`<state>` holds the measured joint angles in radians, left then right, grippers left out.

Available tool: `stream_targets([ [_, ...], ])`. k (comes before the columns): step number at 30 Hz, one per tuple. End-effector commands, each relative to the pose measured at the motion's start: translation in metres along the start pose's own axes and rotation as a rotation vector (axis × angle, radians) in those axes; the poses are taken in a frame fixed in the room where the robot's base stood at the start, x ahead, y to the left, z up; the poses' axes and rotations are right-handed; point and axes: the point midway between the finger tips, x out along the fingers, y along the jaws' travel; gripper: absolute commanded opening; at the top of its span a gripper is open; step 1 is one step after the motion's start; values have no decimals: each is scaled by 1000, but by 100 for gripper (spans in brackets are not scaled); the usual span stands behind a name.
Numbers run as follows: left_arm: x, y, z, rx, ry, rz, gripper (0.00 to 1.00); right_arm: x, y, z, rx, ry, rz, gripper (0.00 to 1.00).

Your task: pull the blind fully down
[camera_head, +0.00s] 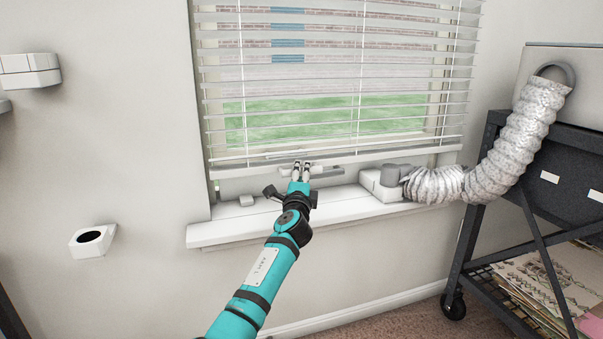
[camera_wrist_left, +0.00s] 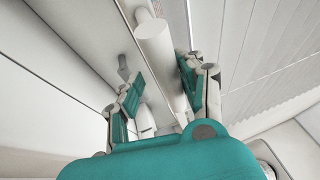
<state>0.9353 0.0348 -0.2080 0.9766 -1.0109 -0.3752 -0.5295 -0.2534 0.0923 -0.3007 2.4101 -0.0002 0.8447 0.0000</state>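The white slatted blind (camera_head: 330,120) hangs over most of the window, and its bottom rail (camera_head: 400,151) is a little above the sill. A short pale bar (camera_head: 328,173) runs just below the rail. My left gripper (camera_head: 301,167) is at this bar, with its two fingertips apart. In the left wrist view, a white round bar (camera_wrist_left: 155,42) runs between the fingers of my left gripper (camera_wrist_left: 163,85). A gap shows on its left side; contact on the right cannot be told. My right gripper is not in view.
A dark cart (camera_head: 540,220) is at right. A wall holder (camera_head: 92,240) is at left.

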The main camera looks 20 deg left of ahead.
Motion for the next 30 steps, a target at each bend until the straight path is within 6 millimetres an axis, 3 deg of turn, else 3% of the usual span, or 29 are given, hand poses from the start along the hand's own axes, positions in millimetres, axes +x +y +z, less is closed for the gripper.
stream_targets([
  [14,-9,-4,1,-3,-1,-9,44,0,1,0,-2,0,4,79],
  [30,-100,-2,1,-1,1,-4,44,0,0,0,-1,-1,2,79],
])
